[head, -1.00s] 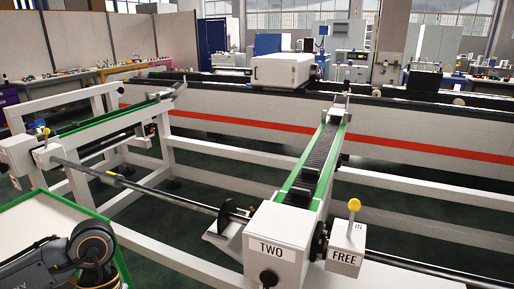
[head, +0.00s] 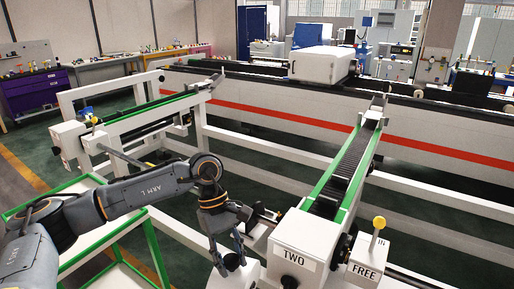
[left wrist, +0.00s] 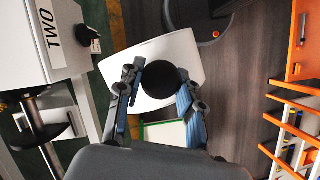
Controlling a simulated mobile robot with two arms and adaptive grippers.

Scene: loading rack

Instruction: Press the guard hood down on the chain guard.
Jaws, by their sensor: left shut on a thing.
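The guard hood (head: 228,280) is a white piece with a round black knob on top. It shows low in the middle of the head view, and below the fingers in the left wrist view (left wrist: 178,47). My left gripper (head: 229,255) points down and is shut on the hood's black knob (left wrist: 175,82), one blue finger on each side. The hood hangs just left of the white box marked TWO (head: 297,255). I cannot make out the chain guard for certain; the arm and gripper hide part of that area. My right gripper is not in view.
A green-edged cart (head: 150,214) stands under my left arm. A white post marked FREE with a yellow knob (head: 379,222) stands right of box TWO. The green-edged conveyor (head: 337,182) runs back from the box. A dark shaft and disc (left wrist: 50,133) lie beside the box.

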